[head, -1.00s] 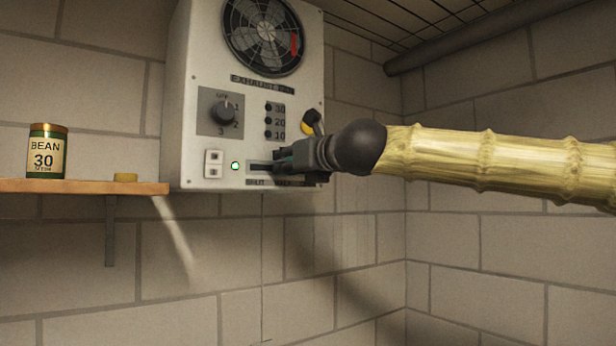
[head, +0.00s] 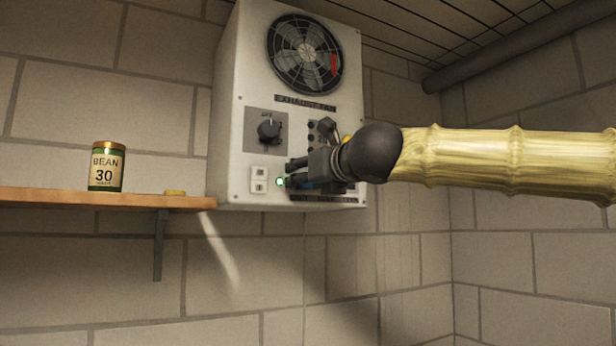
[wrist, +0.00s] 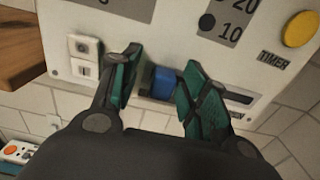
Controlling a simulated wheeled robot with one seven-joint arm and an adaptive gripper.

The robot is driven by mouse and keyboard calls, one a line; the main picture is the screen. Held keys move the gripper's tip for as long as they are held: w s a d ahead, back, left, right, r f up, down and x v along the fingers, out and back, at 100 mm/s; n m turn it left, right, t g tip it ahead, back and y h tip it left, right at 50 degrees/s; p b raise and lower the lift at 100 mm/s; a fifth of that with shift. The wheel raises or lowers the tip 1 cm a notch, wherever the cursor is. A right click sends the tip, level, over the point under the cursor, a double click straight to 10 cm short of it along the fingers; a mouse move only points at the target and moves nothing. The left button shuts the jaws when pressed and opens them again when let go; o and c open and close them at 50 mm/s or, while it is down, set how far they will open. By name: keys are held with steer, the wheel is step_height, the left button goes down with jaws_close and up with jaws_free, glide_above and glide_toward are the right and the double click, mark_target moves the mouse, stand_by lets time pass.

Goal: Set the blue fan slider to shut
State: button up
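The blue fan slider (wrist: 163,84) is a small blue knob in a dark slot on the white exhaust fan box (head: 230,130). In the wrist view my gripper (wrist: 161,64) has its green-padded fingers apart, one on each side of the knob. A small gap shows left of the knob; the right finger is close to it, and I cannot tell if it touches. The slot (wrist: 238,97) runs on to the right past that finger; its left end is hidden. In the head view my gripper (head: 294,174) covers most of the slider and its lettering, beside the lit green lamp (head: 280,182).
A white rocker switch (wrist: 83,58) sits left of the fingers. A rotary dial (head: 268,130) and a yellow timer button (wrist: 299,29) are above.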

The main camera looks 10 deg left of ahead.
steer(key=shift+d, duration=0.15)
steer(key=v, duration=1.2)
steer(key=shift+w+f, duration=0.1)
